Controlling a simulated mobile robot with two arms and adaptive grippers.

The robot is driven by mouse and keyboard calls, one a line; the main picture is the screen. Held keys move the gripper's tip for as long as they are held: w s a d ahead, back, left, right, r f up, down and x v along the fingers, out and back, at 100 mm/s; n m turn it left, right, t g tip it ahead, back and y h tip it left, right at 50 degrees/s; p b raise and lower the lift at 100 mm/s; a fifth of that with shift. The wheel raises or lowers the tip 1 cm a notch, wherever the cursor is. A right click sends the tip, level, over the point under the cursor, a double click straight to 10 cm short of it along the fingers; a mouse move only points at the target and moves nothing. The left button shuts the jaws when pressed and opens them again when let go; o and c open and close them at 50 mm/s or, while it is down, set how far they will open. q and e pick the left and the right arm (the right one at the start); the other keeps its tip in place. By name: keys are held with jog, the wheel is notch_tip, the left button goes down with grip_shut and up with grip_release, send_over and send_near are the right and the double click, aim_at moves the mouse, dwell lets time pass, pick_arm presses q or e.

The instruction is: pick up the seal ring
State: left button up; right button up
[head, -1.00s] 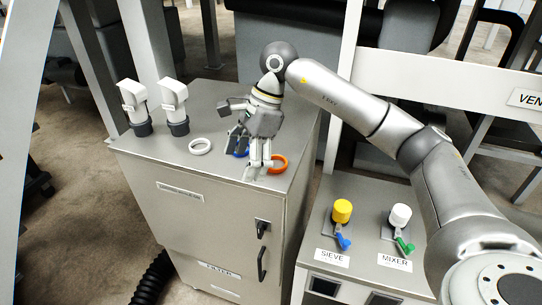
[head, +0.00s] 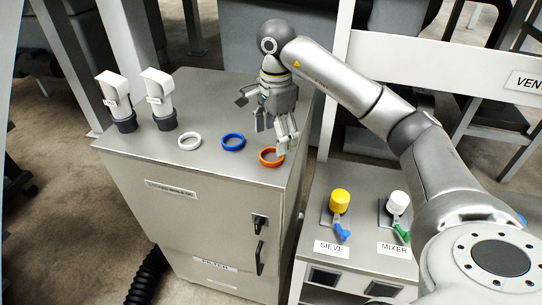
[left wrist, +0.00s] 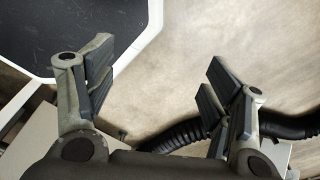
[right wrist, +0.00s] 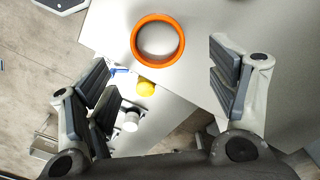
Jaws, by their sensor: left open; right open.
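Three rings lie in a row on top of the grey filter cabinet (head: 120,142): a white ring (head: 189,142), a blue ring (head: 233,142) and an orange ring (head: 270,158). The frames do not show which one is the seal ring. My right gripper (head: 270,122) is open and empty over the cabinet top, just behind the orange ring. In the right wrist view the orange ring (right wrist: 158,18) shows whole, ahead of and between the spread fingers (right wrist: 160,85). My left gripper (left wrist: 150,80) is open and empty, with bare floor between its fingers; it is outside the head view.
Two white-and-dark fittings (head: 115,100) (head: 158,97) stand at the cabinet's left rear. To the right is a lower panel with a yellow knob (head: 340,201) for the sieve and a white knob (head: 398,203) for the mixer. A black hose (head: 150,275) runs beside the cabinet.

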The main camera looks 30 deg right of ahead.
aim_at(275, 157)
notch_tip(275, 157, down, 4)
jog(key=shift+s+p, duration=0.1)
jog(key=shift+p, duration=0.8)
jog(key=shift+d+f, duration=0.1)
jog(key=shift+f, duration=0.15)
jog(key=shift+c, duration=0.2)
pick_arm(q)
jog(key=shift+w+d+r, duration=0.1)
jog(key=shift+w+r, duration=0.2)
jog(key=shift+r, duration=0.25)
jog(key=shift+w+r, duration=0.3)
jog(key=shift+r, duration=0.2)
pick_arm(e)
jog(key=c, duration=0.9)
